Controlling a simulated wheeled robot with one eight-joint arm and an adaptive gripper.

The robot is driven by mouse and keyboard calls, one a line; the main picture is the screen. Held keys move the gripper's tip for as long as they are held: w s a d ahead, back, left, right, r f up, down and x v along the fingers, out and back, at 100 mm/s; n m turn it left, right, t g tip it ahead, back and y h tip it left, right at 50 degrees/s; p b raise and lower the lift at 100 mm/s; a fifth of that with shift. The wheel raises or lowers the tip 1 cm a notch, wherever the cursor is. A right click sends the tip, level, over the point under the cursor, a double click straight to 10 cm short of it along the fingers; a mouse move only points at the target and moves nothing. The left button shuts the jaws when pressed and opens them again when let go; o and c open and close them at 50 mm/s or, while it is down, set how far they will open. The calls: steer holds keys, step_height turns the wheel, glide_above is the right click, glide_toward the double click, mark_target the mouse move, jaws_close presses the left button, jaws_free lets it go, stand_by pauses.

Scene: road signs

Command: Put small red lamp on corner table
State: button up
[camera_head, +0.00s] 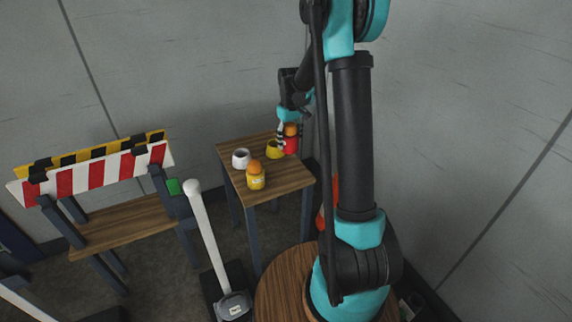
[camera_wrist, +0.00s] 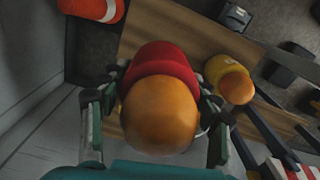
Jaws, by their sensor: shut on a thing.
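The small red lamp (camera_head: 291,146) has a red body and an orange dome. In the head view it is upright at the far right part of the small wooden corner table (camera_head: 287,178). My gripper (camera_head: 290,134) comes down from above, with its fingers on both sides of the lamp. In the wrist view the lamp's red body (camera_wrist: 160,63) and orange dome fill the space between my gripper's fingers (camera_wrist: 158,95), which are shut on it. The table (camera_wrist: 205,38) shows beneath. I cannot tell whether the lamp's base touches the tabletop.
A yellow lamp (camera_head: 256,179) with an orange dome, a white cup (camera_head: 240,159) and a yellow cup (camera_head: 274,150) stand on the table. The yellow cup is close beside the red lamp. Walls rise behind. A striped barrier (camera_head: 95,172) stands at left, with a white post (camera_head: 205,230) nearer.

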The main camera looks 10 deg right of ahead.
step_height(320, 180, down, 13)
steer(key=shift+r, duration=0.15)
stand_by(0.4)
steer(key=o, duration=1.4)
